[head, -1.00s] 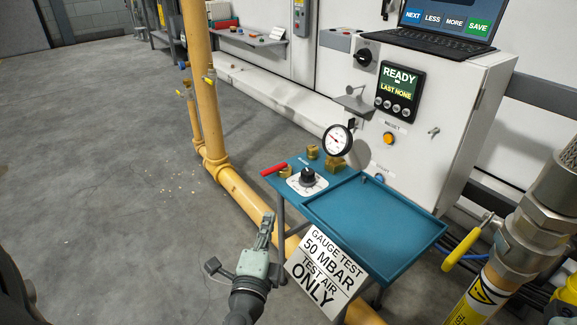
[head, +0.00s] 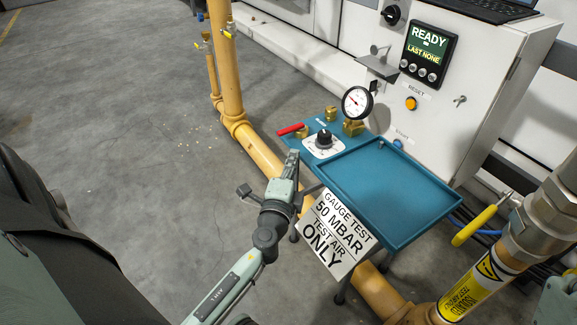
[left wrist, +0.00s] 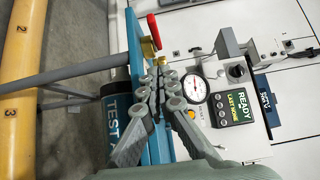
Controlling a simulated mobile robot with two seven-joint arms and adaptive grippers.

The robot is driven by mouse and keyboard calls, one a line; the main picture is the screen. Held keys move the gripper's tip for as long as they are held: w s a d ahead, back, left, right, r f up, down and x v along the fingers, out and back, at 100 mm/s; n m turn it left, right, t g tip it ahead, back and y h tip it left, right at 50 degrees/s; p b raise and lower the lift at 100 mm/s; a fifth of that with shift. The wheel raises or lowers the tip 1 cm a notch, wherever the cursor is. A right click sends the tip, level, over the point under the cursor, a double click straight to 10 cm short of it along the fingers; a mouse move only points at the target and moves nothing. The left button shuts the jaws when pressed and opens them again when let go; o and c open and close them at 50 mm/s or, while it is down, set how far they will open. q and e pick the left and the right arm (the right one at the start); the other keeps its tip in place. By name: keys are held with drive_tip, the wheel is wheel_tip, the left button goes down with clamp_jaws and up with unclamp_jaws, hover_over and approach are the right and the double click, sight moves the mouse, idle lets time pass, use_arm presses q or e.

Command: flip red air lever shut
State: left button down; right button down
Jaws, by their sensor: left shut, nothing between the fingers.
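The red air lever (head: 291,129) sticks out to the left at the far left corner of the blue test table (head: 440,214). In the left wrist view the red lever (left wrist: 154,32) is near the top, above a brass fitting (left wrist: 148,48). My left gripper (head: 292,158) is shut and empty, just in front of the table's left edge. It is nearer to me than the lever and apart from it in the head view. In the left wrist view its closed fingers (left wrist: 155,88) cover part of the table. My right gripper is not in view.
A gauge test sign (head: 336,232) hangs at the table's front. A yellow pipe (head: 262,154) runs behind and below. Open floor lies to the left.

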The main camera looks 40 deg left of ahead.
sight(290, 132)
use_arm(q)
drive_tip(key=x, duration=0.4)
drive_tip(key=shift+r, duration=0.15)
drive_tip(key=shift+w+a+p, duration=0.15)
drive_tip(key=shift+w+a, duration=0.05)
drive_tip(key=shift+a, duration=0.4)
drive_tip(key=shift+w+a+p, duration=0.15)
drive_tip(key=shift+a, duration=0.4)
drive_tip(key=shift+w+a, duration=0.25)
drive_tip(key=shift+a, duration=0.4)
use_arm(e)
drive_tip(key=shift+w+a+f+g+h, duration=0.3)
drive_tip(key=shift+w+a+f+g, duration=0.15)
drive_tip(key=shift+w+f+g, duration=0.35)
use_arm(q)
drive_tip(key=shift+a+f+h, duration=0.1)
drive_tip(key=shift+f+h, duration=0.1)
drive_tip(key=shift+h, duration=0.1)
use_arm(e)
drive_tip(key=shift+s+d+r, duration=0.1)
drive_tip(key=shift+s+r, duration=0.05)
